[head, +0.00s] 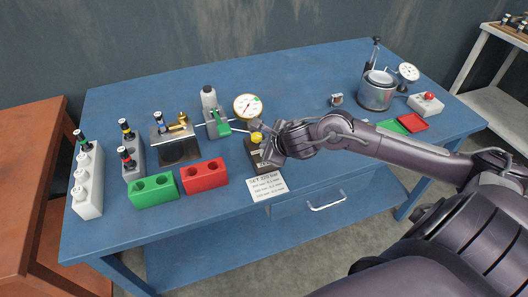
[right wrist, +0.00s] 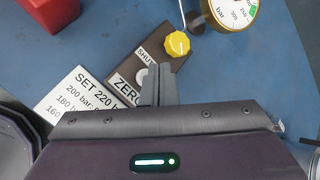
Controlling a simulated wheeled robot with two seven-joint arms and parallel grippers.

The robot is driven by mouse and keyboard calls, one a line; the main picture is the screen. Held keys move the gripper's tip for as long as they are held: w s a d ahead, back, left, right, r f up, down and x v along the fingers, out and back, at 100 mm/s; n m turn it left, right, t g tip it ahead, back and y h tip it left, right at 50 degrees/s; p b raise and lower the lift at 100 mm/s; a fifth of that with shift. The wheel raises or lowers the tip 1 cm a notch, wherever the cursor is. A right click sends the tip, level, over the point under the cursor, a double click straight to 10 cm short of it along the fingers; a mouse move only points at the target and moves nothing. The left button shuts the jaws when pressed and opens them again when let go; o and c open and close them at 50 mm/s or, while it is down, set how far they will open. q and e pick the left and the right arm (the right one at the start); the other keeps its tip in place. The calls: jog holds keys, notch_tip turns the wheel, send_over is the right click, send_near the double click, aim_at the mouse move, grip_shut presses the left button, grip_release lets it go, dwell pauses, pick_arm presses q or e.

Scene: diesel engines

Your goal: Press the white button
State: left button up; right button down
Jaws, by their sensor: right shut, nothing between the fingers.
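The white button (right wrist: 142,76) is on a brown box (right wrist: 125,67) with a yellow knob (right wrist: 177,43) and labels reading "SHUT" and "ZERO". My right gripper (right wrist: 160,70) is shut and empty. Its fingertips are right beside the button in the right wrist view and cover part of it; I cannot tell whether they touch it. In the head view the right gripper (head: 268,157) is over the box and hides the button, while the yellow knob (head: 257,137) shows. My left gripper is not in view.
A "SET 220 bar" card (right wrist: 82,103) lies beside the box. Red (head: 204,175) and green (head: 153,189) blocks are to the left. A metal pot (head: 376,92) and red-button box (head: 427,104) are at right.

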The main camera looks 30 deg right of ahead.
notch_tip(320, 180, up, 5)
jog(key=p, duration=0.3)
jog(key=shift+f, duration=0.15)
dwell(0.6)
